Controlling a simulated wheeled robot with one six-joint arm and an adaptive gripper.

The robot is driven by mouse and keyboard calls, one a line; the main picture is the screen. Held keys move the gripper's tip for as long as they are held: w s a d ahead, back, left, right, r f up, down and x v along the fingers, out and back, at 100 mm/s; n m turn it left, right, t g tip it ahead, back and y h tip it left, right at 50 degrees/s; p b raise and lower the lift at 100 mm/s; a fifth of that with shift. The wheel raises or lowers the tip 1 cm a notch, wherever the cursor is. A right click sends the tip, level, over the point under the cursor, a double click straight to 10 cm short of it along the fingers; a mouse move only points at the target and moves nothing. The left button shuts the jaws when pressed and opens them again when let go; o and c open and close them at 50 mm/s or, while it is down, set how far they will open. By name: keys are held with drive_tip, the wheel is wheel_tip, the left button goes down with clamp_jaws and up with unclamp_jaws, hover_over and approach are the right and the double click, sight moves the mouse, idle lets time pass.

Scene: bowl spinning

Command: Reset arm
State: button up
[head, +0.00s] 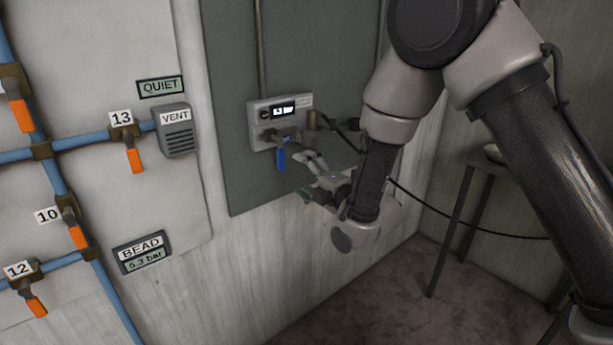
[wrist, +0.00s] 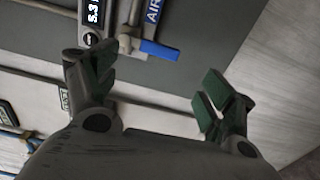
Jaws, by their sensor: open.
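My gripper (head: 309,178) is at the end of my arm, in front of the grey-green wall panel and low to the right of the blue valve handle (head: 281,160). In the wrist view my gripper (wrist: 150,80) has its two green-padded fingers wide apart with nothing between them. The blue handle marked "AIR" (wrist: 160,50) shows beyond the fingers, apart from them. In the head view this handle hangs down below a small control box (head: 258,112) with a lit display. The display's digits are too small to read surely there.
Blue pipes with orange-handled valves, such as the one by label 13 (head: 134,158), run along the left wall. A table (head: 480,163) stands at the right. The floor (head: 350,305) below is clear.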

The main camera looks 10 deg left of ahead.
drive_tip(key=shift+s+d, duration=0.3)
drive_tip(key=shift+d, duration=0.05)
